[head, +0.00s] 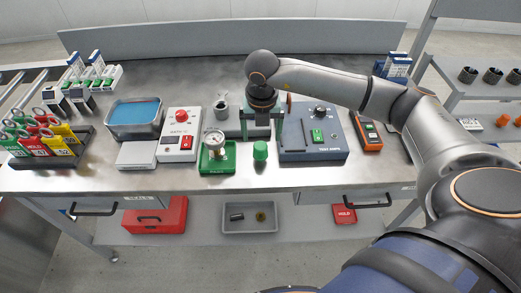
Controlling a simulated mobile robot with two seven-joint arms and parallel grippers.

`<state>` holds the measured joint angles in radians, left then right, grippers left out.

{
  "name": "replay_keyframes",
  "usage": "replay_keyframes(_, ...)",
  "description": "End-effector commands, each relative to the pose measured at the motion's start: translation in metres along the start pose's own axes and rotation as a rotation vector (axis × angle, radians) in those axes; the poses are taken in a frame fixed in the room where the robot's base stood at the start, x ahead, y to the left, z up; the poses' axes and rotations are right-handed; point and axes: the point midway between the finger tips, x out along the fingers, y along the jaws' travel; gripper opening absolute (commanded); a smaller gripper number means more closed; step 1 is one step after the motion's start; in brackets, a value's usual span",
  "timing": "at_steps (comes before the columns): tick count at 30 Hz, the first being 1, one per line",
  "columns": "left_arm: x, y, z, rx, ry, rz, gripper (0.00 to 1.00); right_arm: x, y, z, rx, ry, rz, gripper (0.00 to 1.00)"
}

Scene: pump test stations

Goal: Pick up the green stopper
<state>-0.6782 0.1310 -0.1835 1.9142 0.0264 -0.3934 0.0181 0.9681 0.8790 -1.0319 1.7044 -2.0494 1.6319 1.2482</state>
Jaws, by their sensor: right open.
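The green stopper (260,152) stands upright near the front edge of the steel bench, in the middle of the head view. My right gripper (262,133) points down behind and above it in the picture. Its two fingers are spread apart, with nothing seen between them. The stopper looks apart from the fingers, but the exact gap in depth is hard to tell. My left gripper is out of view.
A green block with a round gauge (215,153) stands close left of the stopper. A white box with red buttons (180,137) and an orange meter (367,133) stand farther out. Bare bench (258,180) lies in front.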

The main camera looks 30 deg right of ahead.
Motion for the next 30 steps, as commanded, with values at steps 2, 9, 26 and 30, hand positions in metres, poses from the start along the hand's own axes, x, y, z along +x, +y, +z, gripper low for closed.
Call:
replay_keyframes(2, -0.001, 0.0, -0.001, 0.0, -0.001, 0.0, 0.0, 0.01, 0.0, -0.001, 0.0, 0.003, 0.0, 0.9)
replay_keyframes(9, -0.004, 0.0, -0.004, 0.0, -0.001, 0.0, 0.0, 0.029, 0.001, 0.0, -0.001, 0.004, 0.001, 0.9)
replay_keyframes(26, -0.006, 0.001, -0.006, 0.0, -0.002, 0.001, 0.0, 0.069, 0.002, 0.002, -0.002, 0.001, 0.004, 0.89)
replay_keyframes(30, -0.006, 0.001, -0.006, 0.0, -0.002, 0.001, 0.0, 0.069, 0.003, 0.002, -0.002, 0.001, 0.004, 0.73)
